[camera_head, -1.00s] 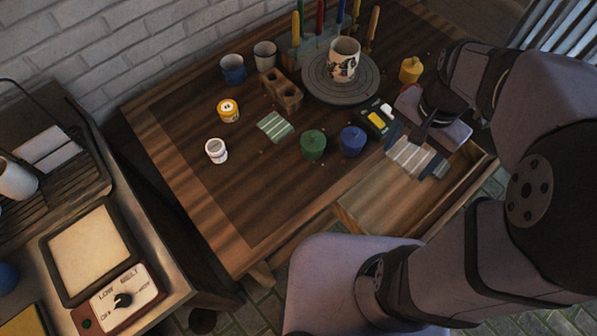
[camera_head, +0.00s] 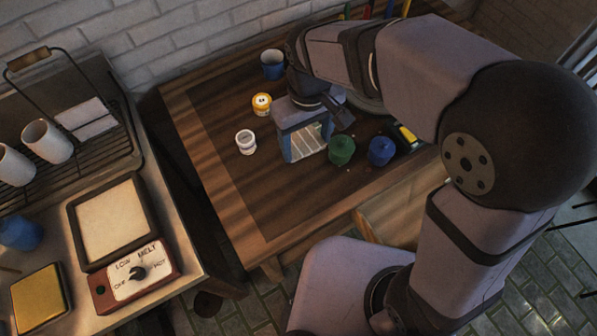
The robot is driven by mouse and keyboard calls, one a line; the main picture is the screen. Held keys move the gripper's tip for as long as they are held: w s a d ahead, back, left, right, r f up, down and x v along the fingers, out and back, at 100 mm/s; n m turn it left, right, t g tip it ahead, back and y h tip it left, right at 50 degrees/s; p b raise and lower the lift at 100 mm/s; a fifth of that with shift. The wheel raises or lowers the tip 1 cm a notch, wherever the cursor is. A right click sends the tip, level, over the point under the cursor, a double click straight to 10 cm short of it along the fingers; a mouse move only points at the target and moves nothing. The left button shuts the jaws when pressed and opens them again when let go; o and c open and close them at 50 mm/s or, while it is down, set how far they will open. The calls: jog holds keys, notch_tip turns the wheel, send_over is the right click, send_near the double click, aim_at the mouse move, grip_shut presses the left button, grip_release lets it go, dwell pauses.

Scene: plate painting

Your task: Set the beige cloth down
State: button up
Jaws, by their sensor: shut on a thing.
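My gripper (camera_head: 306,139) is over the middle of the wooden table, pointing down, with its blue-grey fingers either side of the beige striped cloth (camera_head: 307,148). It is shut on the cloth. The cloth looks flat and sits low, close to the table; I cannot tell whether it touches the top. A sliver of green shows by the right finger, perhaps the green striped cloth; the rest of that spot is hidden by my gripper.
A white jar (camera_head: 246,142) and a yellow jar (camera_head: 262,104) stand left of my gripper. A green pot (camera_head: 341,150) and a blue pot (camera_head: 381,151) stand close on its right. A blue cup (camera_head: 272,64) is behind.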

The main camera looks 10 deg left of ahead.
aim_at(304, 147)
jog(key=shift+s+a+f+p, duration=0.1)
jog(key=shift+f+p, duration=0.1)
jog(key=shift+f, duration=2.3)
jog(key=shift+a+f+p, duration=0.1)
jog(key=shift+f+p, duration=0.05)
jog(key=shift+f, duration=2.4)
jog(key=shift+s+a+f+p, duration=0.1)
jog(key=shift+f+p, duration=0.1)
jog(key=shift+f, duration=2.3)
jog(key=shift+f, duration=0.15)
jog(key=o, duration=1.1)
jog(key=shift+c, duration=0.2)
notch_tip(304, 147, up, 12)
jog(key=shift+r+b, duration=0.2)
jog(key=shift+b, duration=0.55)
jog(key=shift+d, duration=0.1)
